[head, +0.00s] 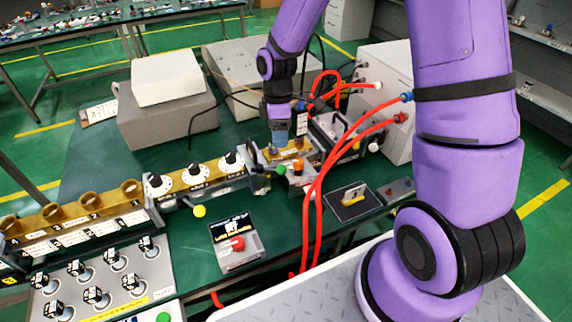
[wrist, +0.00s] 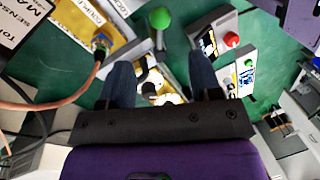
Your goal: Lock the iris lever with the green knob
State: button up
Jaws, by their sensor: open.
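The green knob (head: 281,170) shows in the head view on the near side of the brass-coloured waveguide section, just below my gripper (head: 279,136). In the wrist view the green knob (wrist: 160,18) is a round ball on a pale stem, beyond the fingertips and between their lines. My gripper (wrist: 162,65) is open, its two dark blue fingers apart. A black curved part with white and yellow bits shows between the fingers; I cannot tell whether they touch it. The knob is clear of both fingers. The lever's locked state cannot be told.
An orange knob (head: 298,164) sits close to the right of the green one. Red hoses (head: 322,190) loop down nearby. An orange cable (wrist: 50,104) runs left of the fingers.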

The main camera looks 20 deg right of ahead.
aim_at(280, 166)
jog(key=f, duration=0.3)
jog(key=s+f, duration=0.1)
jog(key=f, duration=0.3)
jog(key=s+f, duration=0.1)
jog(key=f, duration=0.2)
jog(key=shift+a+f, duration=0.2)
jog(key=shift+a, duration=0.1)
grip_shut()
